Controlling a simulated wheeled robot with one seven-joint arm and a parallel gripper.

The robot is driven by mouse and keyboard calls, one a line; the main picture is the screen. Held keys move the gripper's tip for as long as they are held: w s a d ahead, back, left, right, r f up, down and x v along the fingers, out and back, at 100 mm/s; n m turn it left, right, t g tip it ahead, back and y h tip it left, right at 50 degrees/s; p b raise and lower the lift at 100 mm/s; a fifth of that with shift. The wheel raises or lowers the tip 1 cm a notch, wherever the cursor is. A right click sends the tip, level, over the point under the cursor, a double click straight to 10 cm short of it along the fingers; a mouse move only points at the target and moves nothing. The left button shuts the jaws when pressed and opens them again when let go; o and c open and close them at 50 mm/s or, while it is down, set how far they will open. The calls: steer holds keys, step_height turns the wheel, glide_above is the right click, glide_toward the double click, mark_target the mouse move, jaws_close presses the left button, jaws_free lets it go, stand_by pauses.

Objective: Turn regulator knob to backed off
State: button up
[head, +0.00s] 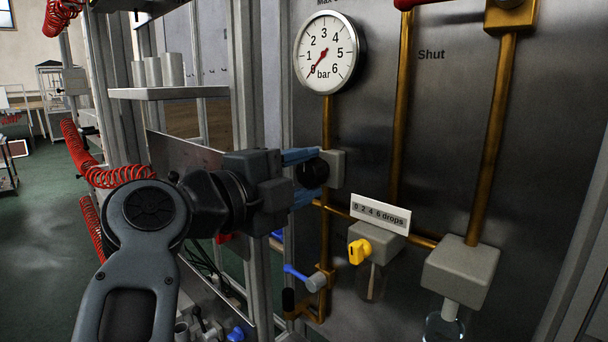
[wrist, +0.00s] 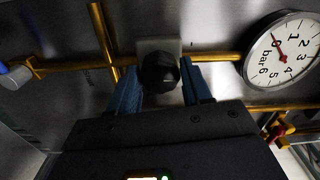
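The regulator knob (head: 312,174) is round and black, on a pale grey block on the brass pipe below the pressure gauge (head: 330,52). It also shows in the wrist view (wrist: 159,72). My gripper (head: 303,177) has its two blue fingers on opposite sides of the knob, above and below it in the head view. In the wrist view my gripper (wrist: 163,88) flanks the knob left and right, with no clear gap; it appears shut on it. The gauge needle points at the low end, near 0 bar. Any mark on the knob is too dark to see.
Below right are a drops label (head: 381,214), a yellow knob (head: 359,251) and a grey block with a clear bowl (head: 461,270). A blue-handled valve (head: 308,280) sits below the regulator. Red coiled hoses (head: 120,177) and a metal frame stand left.

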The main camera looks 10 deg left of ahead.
steer(key=o, duration=0.4)
steer(key=shift+c, duration=0.2)
steer(key=b+v, duration=0.2)
steer(key=v, duration=0.5)
steer(key=shift+s+a, duration=0.25)
steer(key=shift+s, duration=0.1)
